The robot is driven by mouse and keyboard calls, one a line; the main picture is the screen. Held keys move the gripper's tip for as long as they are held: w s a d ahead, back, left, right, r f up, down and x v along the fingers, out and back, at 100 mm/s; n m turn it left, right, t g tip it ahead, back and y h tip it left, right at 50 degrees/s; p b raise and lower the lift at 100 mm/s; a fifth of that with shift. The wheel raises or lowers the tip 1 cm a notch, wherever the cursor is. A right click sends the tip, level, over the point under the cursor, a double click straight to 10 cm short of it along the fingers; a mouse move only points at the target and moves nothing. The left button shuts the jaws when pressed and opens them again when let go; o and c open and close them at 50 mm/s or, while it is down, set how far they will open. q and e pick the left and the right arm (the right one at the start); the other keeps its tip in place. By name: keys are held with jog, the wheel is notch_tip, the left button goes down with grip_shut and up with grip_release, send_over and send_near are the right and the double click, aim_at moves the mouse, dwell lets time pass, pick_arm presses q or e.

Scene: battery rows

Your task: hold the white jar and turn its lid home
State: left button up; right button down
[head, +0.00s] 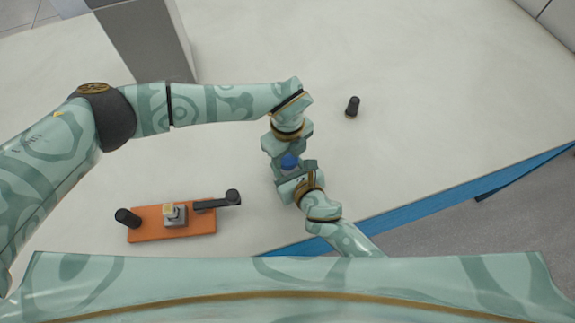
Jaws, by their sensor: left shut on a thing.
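A small blue round piece (289,161), which looks like the lid, shows between my two grippers. The white jar cannot be made out; the grippers cover the place around and below the blue piece. My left gripper (287,148) comes from the far side and is shut on the blue piece, as far as the view shows. My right gripper (294,171) comes from the near side, with its fingers close around the same spot. Whether it grips the jar is hidden.
An orange board (146,228) with a grey block (175,215), a dark crank arm (217,203) and a black knob (127,217) lies at the near left. A black cylinder (352,107) stands right of my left gripper. A grey column (147,38) rises behind. The table's blue edge (420,207) runs along the near right.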

pick_arm(q)
jog(key=m, duration=0.5)
jog(key=shift+m, duration=0.4)
jog(key=m, duration=0.4)
jog(key=o, duration=1.1)
jog(key=shift+r, duration=2.25)
jog(key=shift+c, duration=0.4)
